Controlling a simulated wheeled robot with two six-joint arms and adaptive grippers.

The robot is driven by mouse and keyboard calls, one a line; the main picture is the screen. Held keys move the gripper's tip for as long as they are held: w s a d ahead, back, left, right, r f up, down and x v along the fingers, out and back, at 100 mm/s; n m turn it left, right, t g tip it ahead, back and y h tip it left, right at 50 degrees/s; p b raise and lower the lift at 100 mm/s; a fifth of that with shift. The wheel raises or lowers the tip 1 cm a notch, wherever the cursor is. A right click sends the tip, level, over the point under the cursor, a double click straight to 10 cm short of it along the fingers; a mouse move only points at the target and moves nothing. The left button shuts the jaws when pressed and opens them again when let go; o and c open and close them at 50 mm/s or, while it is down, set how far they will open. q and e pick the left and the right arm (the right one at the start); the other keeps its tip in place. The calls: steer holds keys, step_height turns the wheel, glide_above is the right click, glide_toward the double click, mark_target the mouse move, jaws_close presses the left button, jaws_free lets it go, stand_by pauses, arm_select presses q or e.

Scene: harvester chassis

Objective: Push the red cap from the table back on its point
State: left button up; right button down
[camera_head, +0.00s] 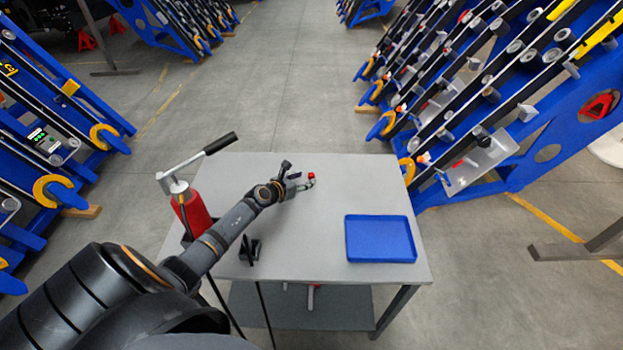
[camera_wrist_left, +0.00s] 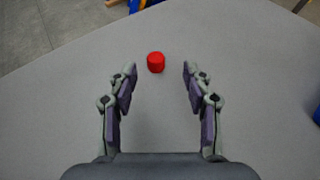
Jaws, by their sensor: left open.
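The red cap (camera_head: 311,176) is small and sits on the grey table (camera_head: 350,190), towards its far side. In the left wrist view the red cap (camera_wrist_left: 156,62) stands on the table just beyond my fingertips, about midway between them and apart from both. My left gripper (camera_head: 304,182) is open and empty, low over the table, and it also shows in the left wrist view (camera_wrist_left: 158,72). My right gripper is not in view. I cannot tell which point the cap belongs on.
A blue tray (camera_head: 381,239) lies at the table's right front. A red hand pump (camera_head: 190,211) with a long lever stands at the left edge. A small black stand (camera_head: 250,249) is near the front. Blue harvester chassis (camera_head: 560,120) stand beyond the right side; the table's back right is clear.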

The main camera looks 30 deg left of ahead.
mark_target(310, 176)
arm_select(q)
steer(key=b+x, duration=0.1)
steer(key=x, duration=0.2)
steer(key=b+x, duration=0.1)
steer(key=x, duration=0.1)
steer(key=shift+a+f+b, duration=0.2)
steer(key=shift+a+b, duration=0.15)
steer(key=shift+s+r, duration=0.1)
steer(key=shift+r, duration=0.1)
steer(key=shift+c, duration=0.2)
steer(key=c, duration=0.8)
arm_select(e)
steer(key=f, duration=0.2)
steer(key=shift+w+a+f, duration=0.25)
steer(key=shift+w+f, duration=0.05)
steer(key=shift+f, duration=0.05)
